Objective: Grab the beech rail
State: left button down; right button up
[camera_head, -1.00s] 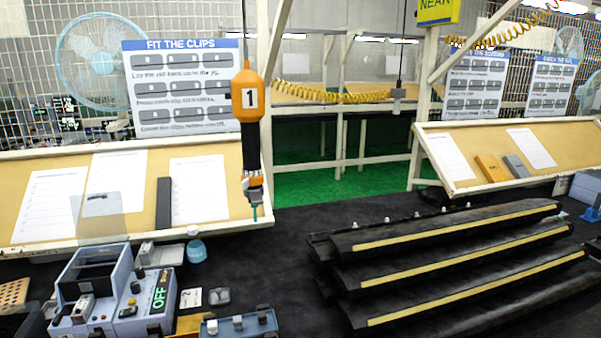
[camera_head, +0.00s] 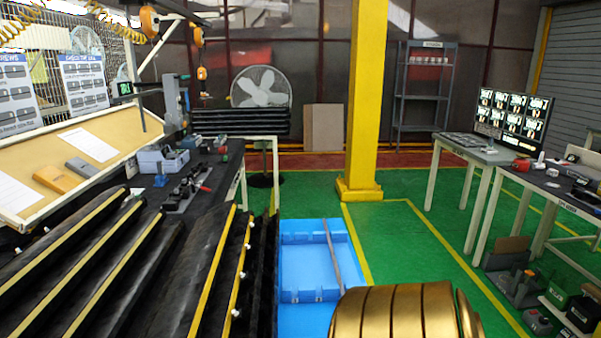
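No rail in view can be told for sure as the beech one. Several long black rails (camera_head: 75,262) with pale yellow strips lie side by side on the dark bench at the left and lower left. A thin grey-brown strip (camera_head: 333,254) lies lengthwise across a shallow blue tray (camera_head: 301,297) on the green floor; I cannot tell its material. Neither of my grippers is in view.
A yellow post (camera_head: 367,100) stands on the green floor ahead. Work tables (camera_head: 466,152) with a screen stand at the right, boxes beneath them. A fan (camera_head: 262,88) and a grey shelf unit (camera_head: 423,95) stand at the back. Green floor between the post and tables is clear.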

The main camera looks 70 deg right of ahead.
aim_at(178, 194)
jog(key=z, duration=2.15)
jog(key=l+z, duration=0.25)
jog(key=z, duration=0.15)
jog(key=l+z, duration=0.6)
jog(key=z, duration=0.25)
jog(key=l+z, duration=0.4)
jog(key=i+l+u, duration=0.2)
jog(key=i+l, duration=0.75)
jog(key=i+u, duration=0.7)
jog(key=i+l+u, duration=0.15)
jog(key=i+u, duration=0.2)
jog(key=i+l+u, duration=0.1)
jog(key=i+u, duration=0.25)
jog(key=i, duration=2)
jog(key=i+u, duration=0.3)
jog(key=i, duration=0.25)
jog(key=i+l+u, duration=0.1)
jog(key=i+u, duration=0.2)
jog(key=i, duration=0.3)
jog(key=i+l+u, duration=0.35)
jog(key=i, duration=0.15)
jog(key=i+j, duration=0.05)
jog(key=j, duration=0.05)
